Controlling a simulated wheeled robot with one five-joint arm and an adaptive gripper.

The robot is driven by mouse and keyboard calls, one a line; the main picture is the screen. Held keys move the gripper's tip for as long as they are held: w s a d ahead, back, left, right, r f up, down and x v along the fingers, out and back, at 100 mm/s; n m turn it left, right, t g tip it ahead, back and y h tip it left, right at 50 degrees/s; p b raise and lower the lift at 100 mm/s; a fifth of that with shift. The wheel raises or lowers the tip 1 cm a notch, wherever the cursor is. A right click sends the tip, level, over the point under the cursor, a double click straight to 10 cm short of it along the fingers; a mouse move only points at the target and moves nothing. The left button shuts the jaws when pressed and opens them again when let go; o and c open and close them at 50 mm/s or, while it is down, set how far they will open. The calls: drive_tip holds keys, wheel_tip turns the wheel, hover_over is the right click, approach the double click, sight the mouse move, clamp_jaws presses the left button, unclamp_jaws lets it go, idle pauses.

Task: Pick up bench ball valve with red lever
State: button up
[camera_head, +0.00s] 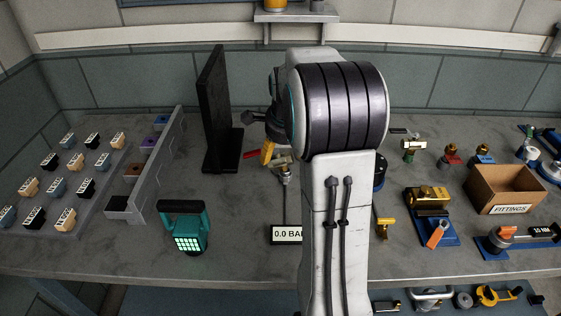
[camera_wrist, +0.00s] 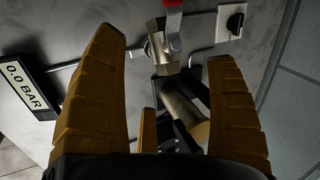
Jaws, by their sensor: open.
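The bench ball valve shows in the wrist view as a brass body (camera_wrist: 157,47) with a red lever (camera_wrist: 173,27) at its upper side. It lies beyond and between my fingertips, apart from them as far as I can see. My gripper (camera_wrist: 165,52) is open, with its ochre fingers spread on both sides. A metal cylinder (camera_wrist: 186,106) shows between the fingers, closer than the valve. In the head view the red lever (camera_head: 250,155) shows left of my gripper (camera_head: 267,152); a metal fitting is just right of it, and my arm hides part of this area.
A black upright panel (camera_head: 215,110) stands left of my gripper. A "0.0 BAR" display (camera_head: 288,234) is in front, with thin pipes near the valve. A fittings box (camera_head: 505,189) and several valves stand at right.

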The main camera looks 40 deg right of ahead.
sight(282, 158)
drive_tip(key=shift+w+f, duration=0.1)
drive_tip(key=shift+f, duration=0.3)
drive_tip(key=shift+p+x, duration=0.35)
drive_tip(key=shift+x, duration=2.95)
drive_tip(key=shift+d, duration=0.15)
drive_tip(key=c, duration=1.4)
drive_tip(key=shift+o, duration=0.2)
drive_tip(key=shift+r, duration=0.1)
drive_tip(key=shift+r, duration=0.55)
wheel_tip(282, 158, up, 9)
drive_tip(key=shift+f, duration=0.1)
